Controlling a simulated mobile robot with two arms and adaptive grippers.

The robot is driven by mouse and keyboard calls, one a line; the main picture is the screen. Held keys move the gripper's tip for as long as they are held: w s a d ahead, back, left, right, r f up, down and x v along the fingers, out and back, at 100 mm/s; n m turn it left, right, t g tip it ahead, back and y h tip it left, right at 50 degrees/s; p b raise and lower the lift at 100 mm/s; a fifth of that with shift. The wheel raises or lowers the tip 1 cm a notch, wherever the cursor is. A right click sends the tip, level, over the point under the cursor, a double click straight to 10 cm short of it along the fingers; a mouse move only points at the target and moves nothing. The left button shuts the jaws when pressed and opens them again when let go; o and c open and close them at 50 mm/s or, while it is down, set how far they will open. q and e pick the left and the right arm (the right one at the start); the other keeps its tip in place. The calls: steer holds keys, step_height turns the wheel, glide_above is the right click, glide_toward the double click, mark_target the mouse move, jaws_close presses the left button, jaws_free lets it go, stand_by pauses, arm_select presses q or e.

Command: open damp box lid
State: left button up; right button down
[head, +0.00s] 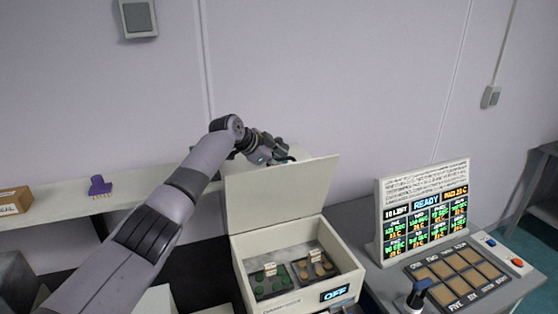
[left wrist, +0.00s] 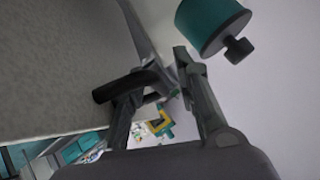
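The damp box (head: 240,252) is a cream box standing on the bench, with its lid (head: 282,195) raised steeply at the back. Inside are two trays, one with green discs (head: 268,284) and one with brown discs (head: 316,268). My left gripper (head: 279,155) is at the lid's top edge, partly hidden behind it. In the left wrist view, the fingers (left wrist: 170,78) are a small gap apart, near an edge of a broad grey surface that looks like the lid. I cannot tell whether they pinch it. My right gripper is not in view.
A display panel (head: 424,210) and a pad tray (head: 456,277) stand right of the box. A purple brush (head: 99,186) and a cardboard box (head: 14,201) are on the shelf at left. A teal cylinder (left wrist: 211,22) shows in the left wrist view.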

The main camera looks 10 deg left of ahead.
arm_select(q)
steer(key=v, duration=1.2)
stand_by(0.4)
